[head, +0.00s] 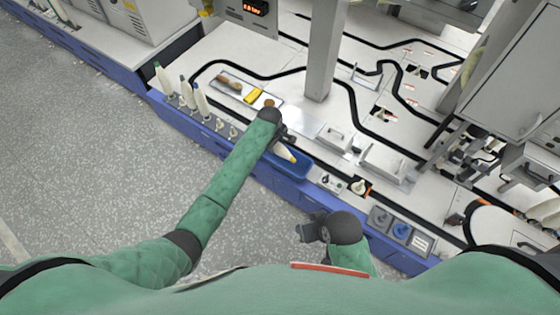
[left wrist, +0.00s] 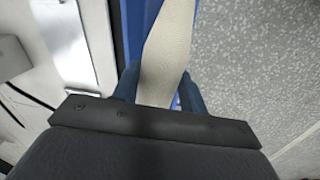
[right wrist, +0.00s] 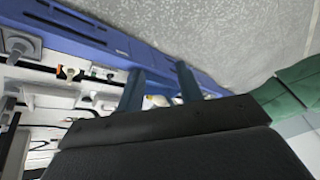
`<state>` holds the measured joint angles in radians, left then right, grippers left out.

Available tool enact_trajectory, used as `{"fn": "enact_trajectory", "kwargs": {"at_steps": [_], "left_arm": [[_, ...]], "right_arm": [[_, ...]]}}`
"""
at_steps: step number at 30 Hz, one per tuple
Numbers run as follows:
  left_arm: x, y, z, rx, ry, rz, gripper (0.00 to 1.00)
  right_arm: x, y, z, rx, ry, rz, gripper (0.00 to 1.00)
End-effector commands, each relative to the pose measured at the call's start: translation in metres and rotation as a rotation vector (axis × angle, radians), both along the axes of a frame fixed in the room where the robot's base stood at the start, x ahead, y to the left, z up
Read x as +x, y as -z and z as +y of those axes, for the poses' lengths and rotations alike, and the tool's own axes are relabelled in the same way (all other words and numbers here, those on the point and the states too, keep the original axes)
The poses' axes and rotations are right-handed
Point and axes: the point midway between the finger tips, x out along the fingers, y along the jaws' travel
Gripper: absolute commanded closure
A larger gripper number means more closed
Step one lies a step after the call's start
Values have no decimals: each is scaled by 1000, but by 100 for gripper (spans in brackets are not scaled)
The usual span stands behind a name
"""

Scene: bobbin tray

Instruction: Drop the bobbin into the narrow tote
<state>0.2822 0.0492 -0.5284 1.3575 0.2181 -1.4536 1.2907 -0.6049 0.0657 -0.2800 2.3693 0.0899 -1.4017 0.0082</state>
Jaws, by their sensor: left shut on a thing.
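My left gripper (head: 284,142) is shut on a cream bobbin (head: 285,153). The left wrist view shows the pale bobbin (left wrist: 166,55) between the two blue fingers, its lower end hidden by the gripper body. In the head view the bobbin is over the narrow blue tote (head: 296,171) at the front edge of the bench. Whether it touches the tote cannot be told. Part of the tote is hidden by my left gripper and arm. My right gripper (head: 304,232) is empty and open, its fingers apart in the right wrist view (right wrist: 160,88), low in front of the bench.
Several bobbins stand on pegs at the left, one of them here (head: 186,91). A tray (head: 233,94) with a yellow block lies behind my left arm. A grey post (head: 323,50) rises from the bench. Metal fixtures (head: 385,165) stand right of the tote.

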Motion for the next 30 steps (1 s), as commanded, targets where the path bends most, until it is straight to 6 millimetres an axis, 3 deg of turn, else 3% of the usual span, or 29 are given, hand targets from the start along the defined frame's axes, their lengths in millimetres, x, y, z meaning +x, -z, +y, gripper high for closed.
{"fn": "enact_trajectory", "kwargs": {"at_steps": [9,22,23,24,26,30], "left_arm": [[0,12,0,0,0,-1,82],[0,12,0,0,0,0,82],[0,12,0,0,0,0,53],[0,12,0,0,0,0,46],[0,12,0,0,0,0,34],[0,13,0,0,0,0,32]], "right_arm": [[5,22,18,43,-9,-42,64],[7,24,22,54,-10,-53,64],[7,24,22,54,-10,-53,64],[7,24,22,54,-10,-53,64],[6,25,22,53,-11,-52,64],[6,25,22,53,-10,-52,64]]}}
